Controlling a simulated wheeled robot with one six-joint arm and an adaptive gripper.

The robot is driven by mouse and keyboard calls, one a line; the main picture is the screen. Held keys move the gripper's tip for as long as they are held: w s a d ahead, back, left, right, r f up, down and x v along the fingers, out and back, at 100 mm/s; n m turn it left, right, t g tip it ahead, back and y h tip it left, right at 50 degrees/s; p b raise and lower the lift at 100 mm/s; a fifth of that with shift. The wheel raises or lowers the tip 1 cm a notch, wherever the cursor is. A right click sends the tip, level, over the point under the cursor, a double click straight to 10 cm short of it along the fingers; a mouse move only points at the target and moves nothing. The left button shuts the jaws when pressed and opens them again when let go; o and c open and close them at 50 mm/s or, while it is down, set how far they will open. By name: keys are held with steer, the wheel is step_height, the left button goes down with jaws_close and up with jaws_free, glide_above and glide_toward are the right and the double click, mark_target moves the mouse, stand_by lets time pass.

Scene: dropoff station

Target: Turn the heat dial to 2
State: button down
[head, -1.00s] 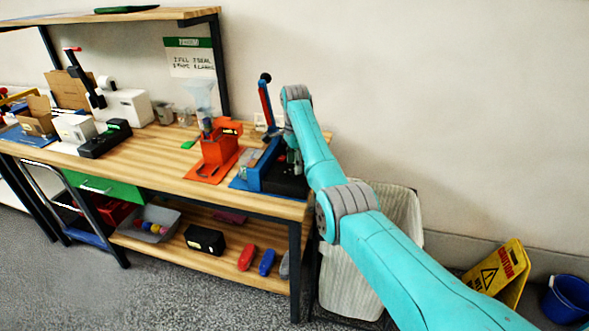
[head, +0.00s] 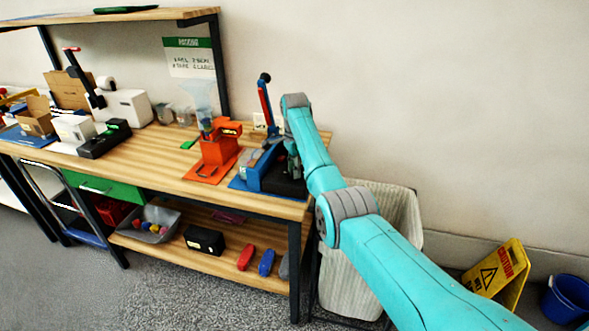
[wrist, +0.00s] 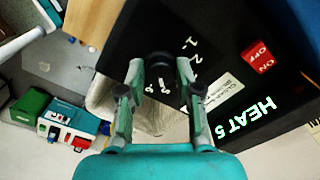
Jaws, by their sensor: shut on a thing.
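The heat dial (wrist: 160,62) is a round black knob on the black face of the sealer, with white numerals around it. My gripper (wrist: 160,72) has one finger on each side of the dial and is shut on it. A lit readout (wrist: 247,117) on the same face shows HEAT 5, upside down in the wrist view. In the head view the blue and black sealer (head: 268,178) stands at the right end of the bench, with its red lever raised. My arm reaches down at its right side and mostly hides the gripper and dial there.
A red ON/OFF switch (wrist: 258,57) and a white caution label (wrist: 222,92) sit near the dial. An orange device (head: 218,150) stands left of the sealer on the wooden bench (head: 165,168). A pale bin (head: 350,270) stands below the bench's right end.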

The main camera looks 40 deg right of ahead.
steer(key=n, duration=1.7)
steer(key=shift+n, duration=0.3)
stand_by(0.4)
steer(key=c, duration=0.8)
jaws_free()
steer(key=shift+o, duration=0.2)
